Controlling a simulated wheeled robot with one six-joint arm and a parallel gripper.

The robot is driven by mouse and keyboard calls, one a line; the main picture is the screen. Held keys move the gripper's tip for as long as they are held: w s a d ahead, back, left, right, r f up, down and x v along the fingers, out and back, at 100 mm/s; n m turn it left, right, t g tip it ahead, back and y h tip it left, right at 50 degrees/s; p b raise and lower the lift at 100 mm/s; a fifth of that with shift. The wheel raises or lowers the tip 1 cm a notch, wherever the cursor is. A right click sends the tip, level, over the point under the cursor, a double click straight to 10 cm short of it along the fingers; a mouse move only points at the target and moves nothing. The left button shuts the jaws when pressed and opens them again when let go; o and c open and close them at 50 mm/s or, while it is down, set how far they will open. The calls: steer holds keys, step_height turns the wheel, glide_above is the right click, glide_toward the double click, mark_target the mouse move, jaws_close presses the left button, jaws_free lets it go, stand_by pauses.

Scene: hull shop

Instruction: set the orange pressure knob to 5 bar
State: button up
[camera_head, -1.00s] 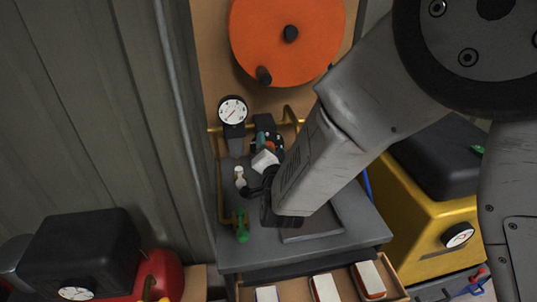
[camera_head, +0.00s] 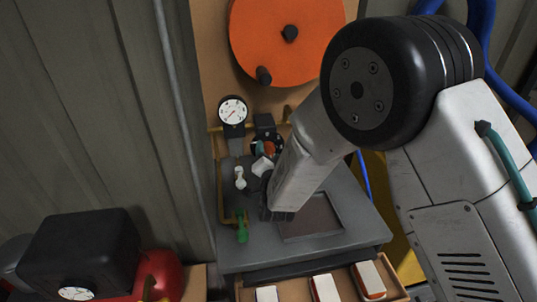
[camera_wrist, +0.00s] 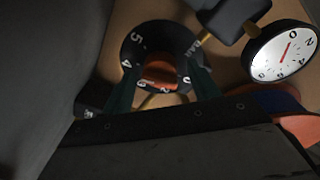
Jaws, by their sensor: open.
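The orange pressure knob (camera_wrist: 158,73) sits at the centre of a round black dial (camera_wrist: 137,41) with white numbers; 5, 4, 3 and 0 show in the wrist view. The knob's pointer mark cannot be made out. My gripper (camera_wrist: 161,70) is open, with a dark teal finger on each side of the knob; I cannot tell whether they touch it. In the head view the knob (camera_head: 269,147) is small and partly covered by my gripper (camera_head: 262,149). A white gauge (camera_wrist: 284,50) with a red needle is at the upper right of the wrist view, and also in the head view (camera_head: 232,110).
A white-handled valve (camera_head: 240,178) and a green-handled valve (camera_head: 242,228) stand left of my arm. A large orange wheel (camera_head: 285,40) is behind. The grey bench (camera_head: 235,257) has an open drawer (camera_head: 290,285) with white blocks. A red compressor (camera_head: 165,272) stands lower left.

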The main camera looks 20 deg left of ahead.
steer(key=c, duration=0.9)
steer(key=shift+m, duration=0.3)
steer(key=m, duration=0.2)
steer(key=shift+a+r+m, duration=0.1)
steer(key=shift+m, duration=0.2)
steer(key=shift+m+g, duration=0.3)
steer(key=shift+m, duration=1.6)
steer(key=o, duration=0.9)
